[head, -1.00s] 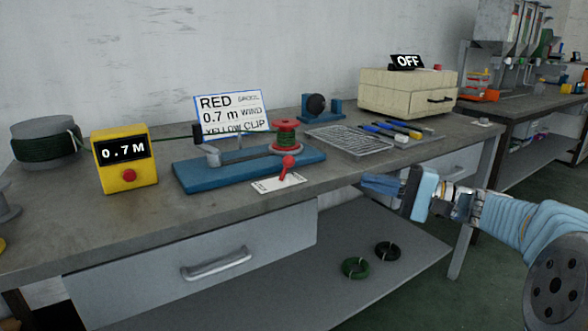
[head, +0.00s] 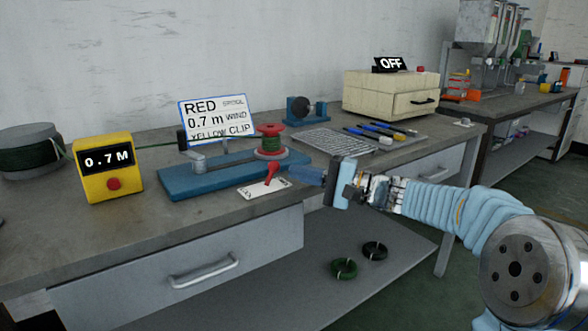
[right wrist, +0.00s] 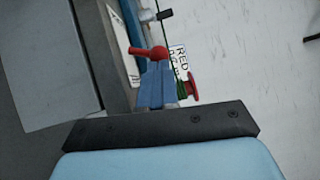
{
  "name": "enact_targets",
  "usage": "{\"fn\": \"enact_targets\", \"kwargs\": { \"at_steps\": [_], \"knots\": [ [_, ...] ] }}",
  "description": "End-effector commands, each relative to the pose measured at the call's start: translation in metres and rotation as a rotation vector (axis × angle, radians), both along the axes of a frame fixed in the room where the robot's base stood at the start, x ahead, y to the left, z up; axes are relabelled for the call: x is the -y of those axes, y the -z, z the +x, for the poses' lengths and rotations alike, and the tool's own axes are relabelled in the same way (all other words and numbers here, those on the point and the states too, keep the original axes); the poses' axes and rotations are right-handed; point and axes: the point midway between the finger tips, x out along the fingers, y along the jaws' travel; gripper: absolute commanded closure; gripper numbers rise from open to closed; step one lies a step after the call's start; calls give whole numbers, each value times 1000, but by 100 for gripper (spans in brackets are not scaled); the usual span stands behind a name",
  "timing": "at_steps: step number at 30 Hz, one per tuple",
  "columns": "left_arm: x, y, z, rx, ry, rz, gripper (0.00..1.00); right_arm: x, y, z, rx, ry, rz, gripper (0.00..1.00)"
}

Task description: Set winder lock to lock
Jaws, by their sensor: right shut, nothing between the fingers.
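The winder lock is a red lever with a ball knob (head: 272,167) on a white label plate (head: 264,188) at the front of the blue winder base (head: 200,178). In the right wrist view the red lever (right wrist: 150,52) shows just beyond my fingertips. A red spool (head: 270,142) with green cable stands on the winder's right end. My right gripper (head: 308,176) is shut and empty, just right of the lever, pointing at it with a small gap. In the right wrist view its blue fingers (right wrist: 155,84) are together. My left gripper is not in view.
A yellow meter (head: 108,168) reading 0.7 M stands left of the winder. A drawer (head: 185,270) is below the bench edge.

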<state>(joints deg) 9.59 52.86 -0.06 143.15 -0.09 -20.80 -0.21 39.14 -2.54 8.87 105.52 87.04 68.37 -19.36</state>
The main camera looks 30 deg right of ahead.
Motion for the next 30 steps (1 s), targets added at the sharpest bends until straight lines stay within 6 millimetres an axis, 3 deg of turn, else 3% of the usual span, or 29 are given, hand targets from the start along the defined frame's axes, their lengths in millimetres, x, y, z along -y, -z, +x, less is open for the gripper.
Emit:
{"fn": "enact_targets", "kwargs": {
  "at_steps": [7, 30],
  "knots": [
    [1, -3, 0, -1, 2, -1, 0, -12, -2, 15, 1, 0, -1, 100],
    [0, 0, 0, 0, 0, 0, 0, -16, -5, 15, 5, 0, -66, 100]
  ]
}}
